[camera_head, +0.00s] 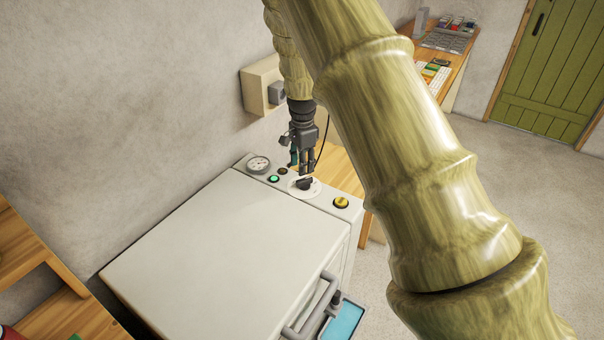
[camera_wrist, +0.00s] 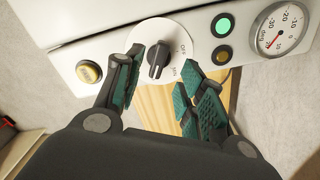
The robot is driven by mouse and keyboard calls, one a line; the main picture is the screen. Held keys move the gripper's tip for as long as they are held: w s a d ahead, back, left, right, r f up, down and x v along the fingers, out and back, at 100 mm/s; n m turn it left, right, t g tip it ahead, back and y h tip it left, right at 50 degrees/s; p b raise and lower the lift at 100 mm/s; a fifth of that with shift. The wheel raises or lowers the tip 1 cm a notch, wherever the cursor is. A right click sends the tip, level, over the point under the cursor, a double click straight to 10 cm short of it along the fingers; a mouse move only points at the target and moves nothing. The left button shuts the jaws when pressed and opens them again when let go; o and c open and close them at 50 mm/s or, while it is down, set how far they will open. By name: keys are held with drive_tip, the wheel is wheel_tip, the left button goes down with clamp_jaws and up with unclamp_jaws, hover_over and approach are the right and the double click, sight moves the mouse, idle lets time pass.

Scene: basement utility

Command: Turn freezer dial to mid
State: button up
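The white freezer (camera_head: 225,255) stands against the wall, with a control strip along its back edge. The freezer dial (camera_head: 305,184) is a black knob on a round white plate. In the wrist view the dial (camera_wrist: 158,58) sits between my fingers, beyond their tips, with lettering on its plate; "OFF" seems to show to its right, the rest is hard to read. My gripper (camera_head: 303,166) is just above the dial, pointing down. In the wrist view my gripper (camera_wrist: 163,78) has its teal-padded fingers apart, with nothing held. I cannot see either finger touching the knob.
On the strip are a round temperature gauge (camera_wrist: 281,28), a green light (camera_wrist: 223,25), a small amber light (camera_wrist: 222,55) and a yellow button (camera_wrist: 89,73). A wall box (camera_head: 262,86) is behind my arm. A wooden bench (camera_head: 455,70) is beyond. The freezer lid is clear.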

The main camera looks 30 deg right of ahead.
sight(302, 179)
drive_tip(key=shift+r, duration=2.6)
